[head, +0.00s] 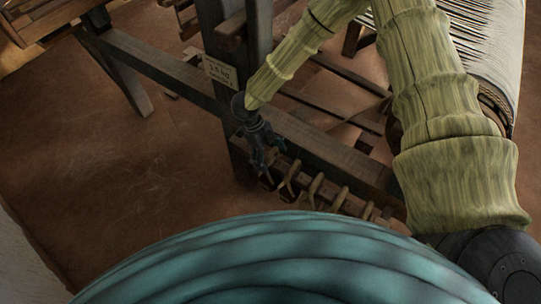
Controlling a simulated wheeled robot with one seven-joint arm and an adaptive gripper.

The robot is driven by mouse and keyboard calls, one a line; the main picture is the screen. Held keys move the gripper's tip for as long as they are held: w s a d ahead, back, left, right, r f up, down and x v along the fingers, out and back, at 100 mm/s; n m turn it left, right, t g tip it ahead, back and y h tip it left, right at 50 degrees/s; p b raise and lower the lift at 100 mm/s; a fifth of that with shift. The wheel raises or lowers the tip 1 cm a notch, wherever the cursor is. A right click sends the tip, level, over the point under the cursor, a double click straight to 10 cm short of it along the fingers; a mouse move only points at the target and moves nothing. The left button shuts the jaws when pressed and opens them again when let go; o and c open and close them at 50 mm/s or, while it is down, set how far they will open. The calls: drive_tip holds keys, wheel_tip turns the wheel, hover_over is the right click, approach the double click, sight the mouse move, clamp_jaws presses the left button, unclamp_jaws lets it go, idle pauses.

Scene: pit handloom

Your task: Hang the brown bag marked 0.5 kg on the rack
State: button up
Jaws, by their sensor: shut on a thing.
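The rack (330,189) is a dark wooden rail low on the loom frame, with several light brown pegs or loops along it. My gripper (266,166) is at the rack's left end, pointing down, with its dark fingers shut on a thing. The fingers and the dim light mostly hide what it holds. I cannot make out a brown bag's shape or a 0.5 kg mark there. I cannot tell whether the held thing touches the rack.
A pale paper label (220,72) with small, unreadable writing is on the loom's post (226,45), close to my arm. Loom beams (160,68) cross behind. White cloth (490,45) is at upper right. Brown floor (110,180) at left is clear.

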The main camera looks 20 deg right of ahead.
drive_tip(key=o, duration=1.6)
drive_tip(key=shift+f, duration=0.1)
drive_tip(key=shift+o, duration=0.2)
drive_tip(key=shift+v, duration=3.75)
